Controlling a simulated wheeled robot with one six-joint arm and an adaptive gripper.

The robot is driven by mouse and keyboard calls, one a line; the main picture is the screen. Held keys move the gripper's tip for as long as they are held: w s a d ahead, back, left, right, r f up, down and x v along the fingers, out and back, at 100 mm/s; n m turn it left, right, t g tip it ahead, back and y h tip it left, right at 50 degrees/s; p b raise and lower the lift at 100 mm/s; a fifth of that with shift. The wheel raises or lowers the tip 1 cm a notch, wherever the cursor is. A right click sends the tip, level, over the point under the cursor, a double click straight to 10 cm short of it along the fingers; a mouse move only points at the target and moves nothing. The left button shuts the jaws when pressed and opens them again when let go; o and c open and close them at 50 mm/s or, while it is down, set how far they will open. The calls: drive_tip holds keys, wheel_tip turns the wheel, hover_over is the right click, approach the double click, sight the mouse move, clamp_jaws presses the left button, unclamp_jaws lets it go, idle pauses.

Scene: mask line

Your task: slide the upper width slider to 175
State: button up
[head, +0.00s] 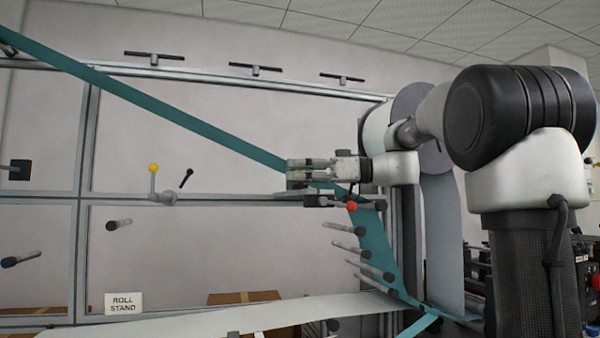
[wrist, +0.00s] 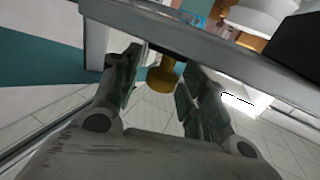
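My gripper (head: 302,172) is in front of the teal web near the frame's upper crossbar in the head view. In the wrist view its two fingers (wrist: 160,72) are apart, with a yellow knob (wrist: 162,80) between them. A gap shows on the left of the knob; I cannot tell whether the right finger touches it. The knob hangs below a grey bar (wrist: 215,45). I cannot tell whether this knob belongs to the upper width slider. No scale or 175 mark is readable. In the head view my gripper hides what is behind it.
A red knob (head: 351,206) sits just below my gripper. Several dark-ended rollers (head: 350,247) stick out under it. The teal web (head: 150,105) slopes down from upper left. A yellow-topped lever (head: 154,169) stands at left. A ROLL STAND sign (head: 123,303) is below.

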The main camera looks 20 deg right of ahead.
clamp_jaws()
drive_tip(key=shift+s, duration=1.05)
drive_tip(key=shift+o, duration=0.7)
unclamp_jaws()
drive_tip(key=shift+d, duration=0.1)
drive_tip(key=v, duration=1.2)
drive_tip(key=shift+w, duration=0.1)
